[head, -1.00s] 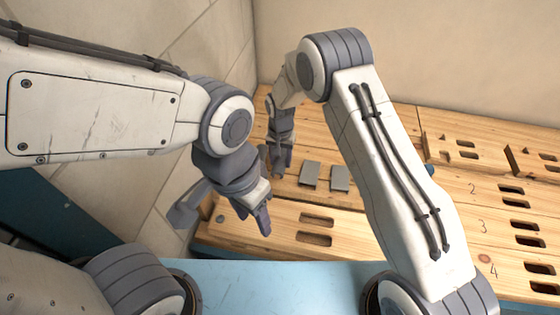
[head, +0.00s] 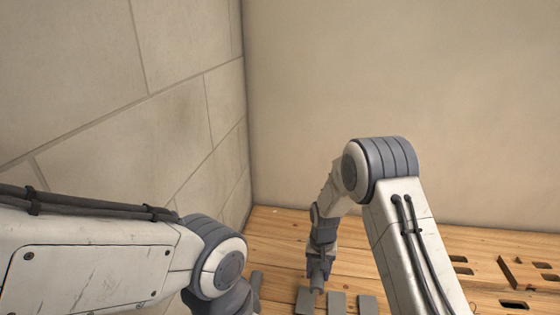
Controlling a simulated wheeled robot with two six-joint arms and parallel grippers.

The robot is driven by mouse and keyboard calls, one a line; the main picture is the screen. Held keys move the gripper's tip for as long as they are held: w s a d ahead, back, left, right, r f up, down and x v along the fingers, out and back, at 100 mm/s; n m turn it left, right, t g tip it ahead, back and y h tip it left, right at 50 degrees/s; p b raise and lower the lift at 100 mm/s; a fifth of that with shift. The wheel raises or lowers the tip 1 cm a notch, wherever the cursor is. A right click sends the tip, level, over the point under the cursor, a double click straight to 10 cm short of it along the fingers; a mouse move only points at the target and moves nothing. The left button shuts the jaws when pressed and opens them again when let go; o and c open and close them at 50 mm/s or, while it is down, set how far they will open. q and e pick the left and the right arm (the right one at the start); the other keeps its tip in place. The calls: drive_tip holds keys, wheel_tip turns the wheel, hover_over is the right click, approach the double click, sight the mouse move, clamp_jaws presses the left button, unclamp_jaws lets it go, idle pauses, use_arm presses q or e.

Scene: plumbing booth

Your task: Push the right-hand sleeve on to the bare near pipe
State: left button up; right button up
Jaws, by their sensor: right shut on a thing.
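My right gripper (head: 317,274) points down over the wooden board at the back and is shut on a small grey piece that I can barely make out between its fingers. I cannot tell from this view whether that piece is a sleeve. My left arm comes in at the lower left. Its wrist (head: 228,297) is cut by the bottom edge, and its fingertips are out of view. No bare near pipe can be made out in this view.
Several flat grey plates (head: 337,303) stand at the bottom edge by my right gripper. The wooden board (head: 275,232) meets a plain back wall (head: 400,80) and a tiled left wall (head: 170,120). A slotted wooden block (head: 517,272) is at the right.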

drive_tip(key=s+d+r+n+p, duration=0.1)
drive_tip(key=s+d+r+p, duration=0.15)
drive_tip(key=s+r, duration=0.4)
drive_tip(key=s+d+r+n+p, duration=0.1)
drive_tip(key=s+d+r+p, duration=0.2)
drive_tip(key=r, duration=0.6)
wheel_tip(320, 180, up, 29)
drive_tip(key=s+p, duration=0.2)
drive_tip(key=p, duration=3.4)
drive_tip(key=shift+s+d+p, duration=0.25)
drive_tip(key=shift+d+p, duration=0.1)
